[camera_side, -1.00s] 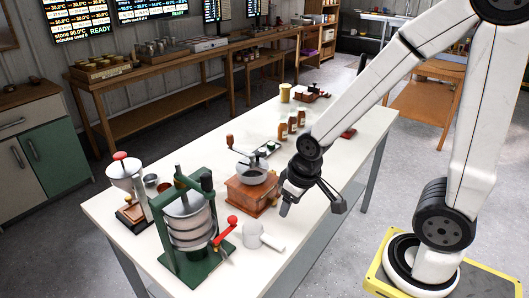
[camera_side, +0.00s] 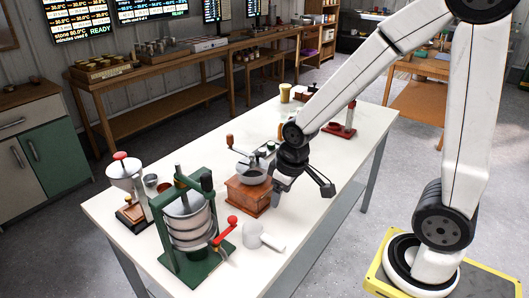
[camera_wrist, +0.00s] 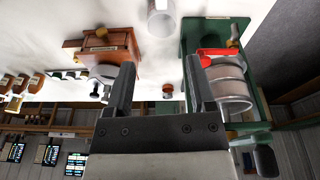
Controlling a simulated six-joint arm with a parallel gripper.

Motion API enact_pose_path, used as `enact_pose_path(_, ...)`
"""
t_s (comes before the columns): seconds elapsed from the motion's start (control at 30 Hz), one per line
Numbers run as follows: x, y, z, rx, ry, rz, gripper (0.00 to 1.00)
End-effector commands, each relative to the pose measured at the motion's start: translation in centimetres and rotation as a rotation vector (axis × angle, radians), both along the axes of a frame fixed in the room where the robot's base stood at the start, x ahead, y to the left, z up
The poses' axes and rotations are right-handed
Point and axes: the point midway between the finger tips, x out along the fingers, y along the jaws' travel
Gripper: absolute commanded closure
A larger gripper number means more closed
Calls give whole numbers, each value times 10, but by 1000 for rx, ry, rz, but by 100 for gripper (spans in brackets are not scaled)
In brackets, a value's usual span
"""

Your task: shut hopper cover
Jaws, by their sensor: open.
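The grinder (camera_side: 247,194) is a wooden box with a grey metal hopper (camera_side: 254,178) on top, standing mid-table. A pale metal cover (camera_side: 246,163) shows at the hopper's far side, by the crank with a dark knob; whether it is hinged there is too small to tell. In the wrist view the grinder (camera_wrist: 112,46) is upside down at upper left, its metal top partly behind a finger. My gripper (camera_side: 303,189) is open and empty, just right of the grinder in the side view. It also shows in the wrist view (camera_wrist: 160,66), with nothing between its fingers.
A green press (camera_side: 190,228) with a red-knobbed handle stands in front of the grinder.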

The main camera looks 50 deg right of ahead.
Motion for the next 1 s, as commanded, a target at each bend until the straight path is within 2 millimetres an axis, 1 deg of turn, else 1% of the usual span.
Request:
enact_pose_path(0.03, 11, -5, 2, -8, 7, 23, 30)
enact_pose_path(0.2, 50, -22, 8, -35, 37, 135, 30)
enact_pose_path(0.5, 114, -62, 16, -71, 92, 346, 30)
enact_pose_path(0.8, 165, -109, 19, -88, 144, 561, 30)
enact_pose_path(1.0, 191, -143, 18, -90, 173, 704, 30)
